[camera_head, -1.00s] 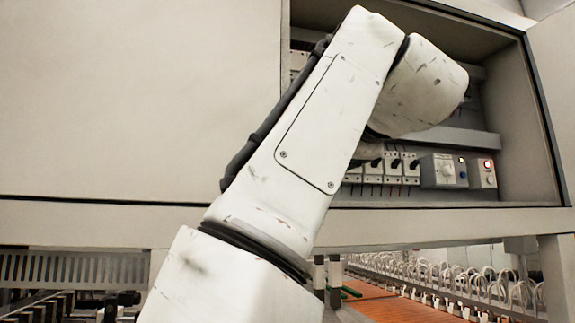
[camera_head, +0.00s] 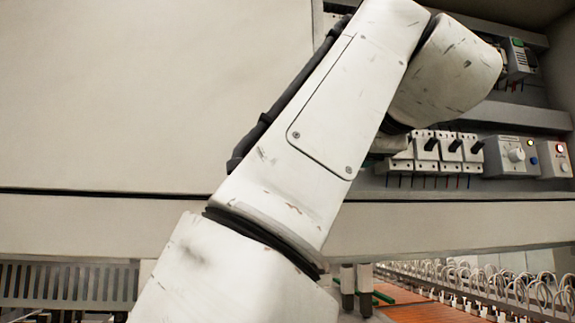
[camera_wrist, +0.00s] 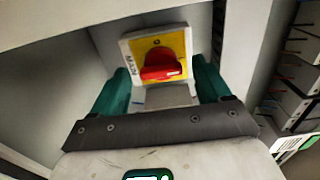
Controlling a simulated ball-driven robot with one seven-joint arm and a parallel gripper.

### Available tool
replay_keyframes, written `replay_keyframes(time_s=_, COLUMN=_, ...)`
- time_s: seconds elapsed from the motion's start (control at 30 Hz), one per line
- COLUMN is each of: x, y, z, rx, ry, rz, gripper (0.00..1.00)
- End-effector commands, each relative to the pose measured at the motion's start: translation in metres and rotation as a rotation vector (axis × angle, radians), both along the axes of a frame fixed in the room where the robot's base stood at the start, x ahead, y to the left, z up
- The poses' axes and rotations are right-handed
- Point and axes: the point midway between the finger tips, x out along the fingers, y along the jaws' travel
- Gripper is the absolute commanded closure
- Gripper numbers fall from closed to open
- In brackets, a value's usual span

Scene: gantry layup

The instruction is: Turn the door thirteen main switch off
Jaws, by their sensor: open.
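The main switch (camera_wrist: 162,66) is a red rotary knob on a yellow square face with a pale surround marked "MAIN". It shows in the wrist view, upper middle, inside the cabinet. My gripper (camera_wrist: 159,85) is open, with one green finger on each side of the switch's lower part in that view. The gap between the fingers holds nothing gripped, and I cannot tell whether either finger touches the switch. In the head view my arm hides the switch and my gripper.
The open cabinet holds a row of breakers with black levers (camera_head: 450,147), a grey dial box (camera_head: 511,156) and a box with a lit red lamp (camera_head: 556,158). A wide cabinet panel (camera_head: 130,90) stands left. An orange bed (camera_head: 420,309) with looped cables lies below.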

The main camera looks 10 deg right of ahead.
Motion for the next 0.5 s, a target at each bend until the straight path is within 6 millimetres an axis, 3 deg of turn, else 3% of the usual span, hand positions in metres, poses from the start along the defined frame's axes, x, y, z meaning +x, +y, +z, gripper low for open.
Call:
replay_keyframes(time_s=0.23, x=-0.0002, y=-0.0001, z=0.0001, rx=0.000, ry=0.000, rz=0.000, gripper=0.24)
replay_keyframes(time_s=0.5, x=-0.0001, y=-0.0002, z=0.0000, rx=0.000, ry=0.000, rz=0.000, gripper=0.50)
